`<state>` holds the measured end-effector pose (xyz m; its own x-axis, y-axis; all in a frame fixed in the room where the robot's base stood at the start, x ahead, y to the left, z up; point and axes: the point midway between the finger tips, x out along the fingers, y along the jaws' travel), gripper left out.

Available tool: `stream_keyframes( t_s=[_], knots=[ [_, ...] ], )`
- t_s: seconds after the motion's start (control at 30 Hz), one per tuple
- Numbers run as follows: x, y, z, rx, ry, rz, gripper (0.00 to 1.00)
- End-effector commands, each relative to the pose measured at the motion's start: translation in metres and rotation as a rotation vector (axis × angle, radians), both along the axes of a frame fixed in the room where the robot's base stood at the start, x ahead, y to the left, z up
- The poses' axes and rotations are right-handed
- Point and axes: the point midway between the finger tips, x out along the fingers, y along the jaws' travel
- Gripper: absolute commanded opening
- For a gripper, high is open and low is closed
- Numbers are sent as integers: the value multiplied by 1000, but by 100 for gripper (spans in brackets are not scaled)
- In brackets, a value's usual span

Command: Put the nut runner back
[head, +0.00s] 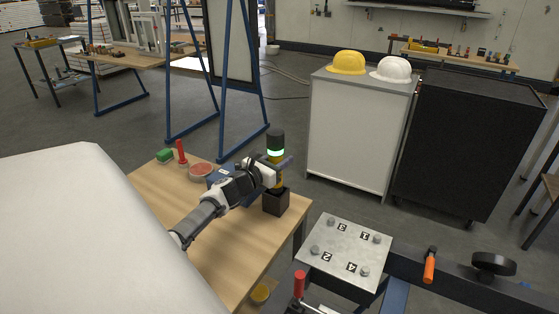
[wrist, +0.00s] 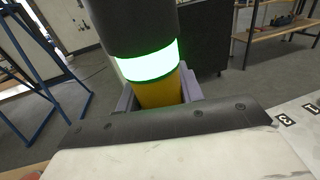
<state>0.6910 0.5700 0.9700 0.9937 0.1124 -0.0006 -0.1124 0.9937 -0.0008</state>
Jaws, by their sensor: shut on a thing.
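The nut runner (head: 275,142) is upright, with a dark top, a lit green-white ring and a yellow body. My gripper (head: 284,165) is shut on its yellow body below the ring. The nut runner is also large in the wrist view (wrist: 148,66), between the two grey fingers (wrist: 160,92); its lower end is hidden there. A black block-shaped holder (head: 276,203) stands on the wooden table directly under the nut runner. The yellow lower part meets the block's top in the head view; I cannot tell how deep it sits.
The wooden table (head: 235,240) also bears a blue case (head: 222,175), a red round dish (head: 201,171), a red-handled tool (head: 181,152) and a green item (head: 164,155). Right of it is a metal plate (head: 345,250) with numbered bolts. A grey cabinet (head: 350,140) stands behind.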

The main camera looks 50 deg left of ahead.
Motion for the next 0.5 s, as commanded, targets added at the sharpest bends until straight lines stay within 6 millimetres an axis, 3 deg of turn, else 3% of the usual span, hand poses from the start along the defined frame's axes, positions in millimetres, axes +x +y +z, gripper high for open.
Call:
stream_keyframes(
  t_s=[0.5],
  knots=[
    [0, 0, -12, 2, -5, -1, 0]
  ],
)
